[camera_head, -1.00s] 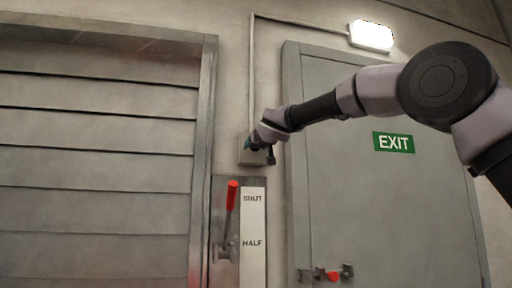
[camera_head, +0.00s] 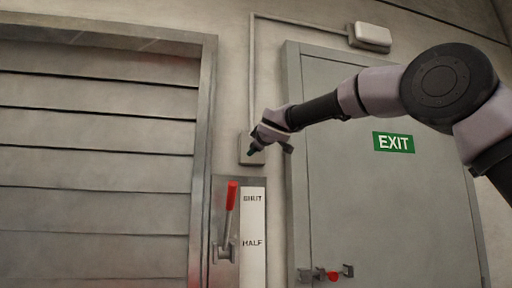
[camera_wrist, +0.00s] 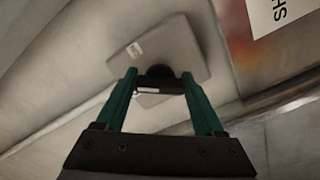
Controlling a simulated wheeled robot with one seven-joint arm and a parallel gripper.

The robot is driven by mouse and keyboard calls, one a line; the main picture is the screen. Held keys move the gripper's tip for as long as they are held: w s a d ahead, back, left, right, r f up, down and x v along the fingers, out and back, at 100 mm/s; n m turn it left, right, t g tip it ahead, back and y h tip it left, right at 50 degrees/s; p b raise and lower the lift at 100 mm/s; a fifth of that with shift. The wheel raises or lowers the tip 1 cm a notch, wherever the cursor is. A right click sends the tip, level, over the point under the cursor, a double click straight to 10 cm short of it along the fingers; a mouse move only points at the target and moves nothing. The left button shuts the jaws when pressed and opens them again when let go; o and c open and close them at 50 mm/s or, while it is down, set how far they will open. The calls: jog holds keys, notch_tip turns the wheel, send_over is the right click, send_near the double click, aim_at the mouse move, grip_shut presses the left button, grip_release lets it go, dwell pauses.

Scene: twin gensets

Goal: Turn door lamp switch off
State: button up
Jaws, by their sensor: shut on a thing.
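The switch box (camera_head: 244,141) is a small grey box on the wall between the shutter and the exit door. In the wrist view the box (camera_wrist: 181,45) fills the middle top, with a dark round knob (camera_wrist: 159,71) on its face. My gripper (camera_head: 256,149) is at the box; in the wrist view its green fingers (camera_wrist: 160,79) stand on both sides of the knob and are shut on it. The head view hides the knob behind my gripper. The door lamp (camera_head: 372,34), above the exit door, is dull white and unlit.
The exit door (camera_head: 350,180) is shut, with a green sign and a small red handle low down. The slatted shutter (camera_head: 95,150) is at left. A red-handled lever (camera_head: 231,197) beside a SHUT/HALF label plate stands just below my gripper.

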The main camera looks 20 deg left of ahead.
jog(key=n, duration=0.3)
jog(key=shift+n, duration=2.1)
jog(key=o, duration=1.4)
jog(key=shift+s, duration=0.15)
jog(key=v, duration=1)
jog(key=shift+s+d, duration=0.15)
jog(key=shift+s, duration=0.1)
